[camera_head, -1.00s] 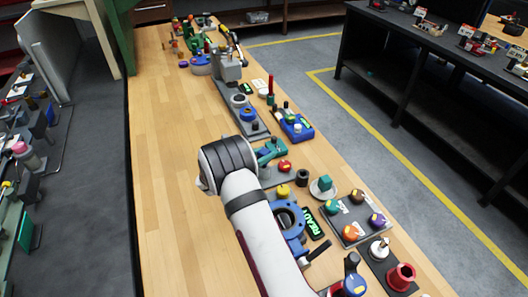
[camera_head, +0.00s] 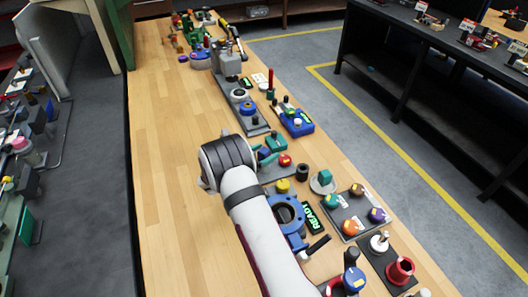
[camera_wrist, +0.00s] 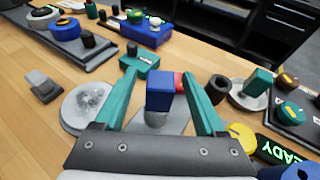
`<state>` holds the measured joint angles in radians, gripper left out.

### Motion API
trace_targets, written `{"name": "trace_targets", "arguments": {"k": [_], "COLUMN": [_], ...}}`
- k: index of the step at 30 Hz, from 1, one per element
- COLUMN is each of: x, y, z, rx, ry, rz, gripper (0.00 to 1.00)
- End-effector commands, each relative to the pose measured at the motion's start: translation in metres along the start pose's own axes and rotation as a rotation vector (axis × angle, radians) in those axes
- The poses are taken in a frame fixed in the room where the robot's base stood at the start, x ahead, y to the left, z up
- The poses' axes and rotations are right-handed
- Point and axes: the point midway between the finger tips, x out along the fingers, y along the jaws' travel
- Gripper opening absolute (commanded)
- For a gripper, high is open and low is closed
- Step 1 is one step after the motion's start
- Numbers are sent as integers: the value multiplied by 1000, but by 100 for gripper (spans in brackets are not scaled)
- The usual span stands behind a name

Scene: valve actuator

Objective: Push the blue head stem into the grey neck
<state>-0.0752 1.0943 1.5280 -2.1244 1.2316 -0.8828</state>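The blue head (camera_wrist: 160,88) is a block that stands upright over a rounded grey part (camera_wrist: 156,119) in the wrist view. That part may be the grey neck; how deep the stem sits in it is hidden. My gripper (camera_wrist: 159,82) has two teal fingers, one on each side of the blue head, with gaps visible between fingers and block. It is open. In the head view my gripper (camera_head: 266,155) is low over the bench and mostly hidden behind my own wrist.
A red knob (camera_head: 285,160) is just beyond the blue head, near a teal block (camera_head: 277,143). A black cup (camera_head: 302,172) and a saucer with a teal cube (camera_head: 325,178) are to the right. A grey disc (camera_wrist: 88,103) lies left. The bench's left side (camera_head: 165,170) is clear.

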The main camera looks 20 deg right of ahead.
Motion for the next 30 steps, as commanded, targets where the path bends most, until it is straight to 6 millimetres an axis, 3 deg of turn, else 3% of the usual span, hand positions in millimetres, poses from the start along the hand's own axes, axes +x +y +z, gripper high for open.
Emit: {"name": "trace_targets", "arguments": {"k": [7, 10, 21, 25, 30], "x": [-2, -13, -120, -146, -158], "y": [0, 1, 1, 1, 0], "z": [0, 0, 0, 0, 0], "rx": [0, 0, -1, -1, 0], "ry": [0, 0, 0, 0, 0], "rz": [0, 2, 6, 3, 1], "gripper": [72, 72, 72, 72, 72]}}
